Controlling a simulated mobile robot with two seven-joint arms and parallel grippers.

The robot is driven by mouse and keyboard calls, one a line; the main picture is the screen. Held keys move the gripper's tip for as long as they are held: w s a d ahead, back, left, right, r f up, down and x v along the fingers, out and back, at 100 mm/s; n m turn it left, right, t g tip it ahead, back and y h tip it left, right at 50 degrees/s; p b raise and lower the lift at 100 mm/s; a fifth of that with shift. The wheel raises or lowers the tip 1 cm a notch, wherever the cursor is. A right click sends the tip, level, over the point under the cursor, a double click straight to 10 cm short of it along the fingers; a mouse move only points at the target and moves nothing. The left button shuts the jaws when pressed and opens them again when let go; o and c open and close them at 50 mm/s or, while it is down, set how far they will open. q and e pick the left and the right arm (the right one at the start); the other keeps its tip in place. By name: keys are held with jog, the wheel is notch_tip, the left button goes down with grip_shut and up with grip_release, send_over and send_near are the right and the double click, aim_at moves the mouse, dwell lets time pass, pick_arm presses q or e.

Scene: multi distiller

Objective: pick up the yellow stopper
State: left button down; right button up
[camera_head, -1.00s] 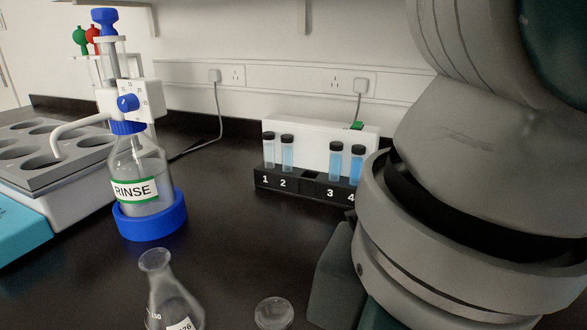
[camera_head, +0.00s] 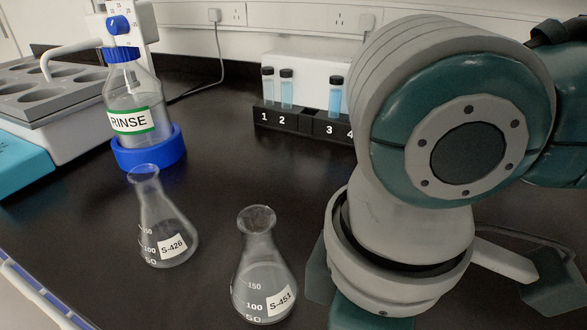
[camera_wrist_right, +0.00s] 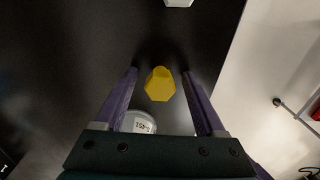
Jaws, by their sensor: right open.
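The yellow stopper (camera_wrist_right: 160,84) shows in the right wrist view, with a faceted head, over the dark bench. My right gripper (camera_wrist_right: 160,72) is open, with its two purple fingers on either side of the stopper and a visible gap to each. The stopper does not show in the head view, where my right arm covers that part of the bench. My left gripper is in neither view.
Flask S-451 (camera_head: 265,280) and flask S-426 (camera_head: 163,225) stand on the bench left of my right arm. A rinse bottle (camera_head: 132,105) stands behind them. A tube rack (camera_head: 300,124) is at the back. The bench edge (camera_wrist_right: 225,60) runs along the right.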

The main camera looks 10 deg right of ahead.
grip_shut()
dwell(0.6)
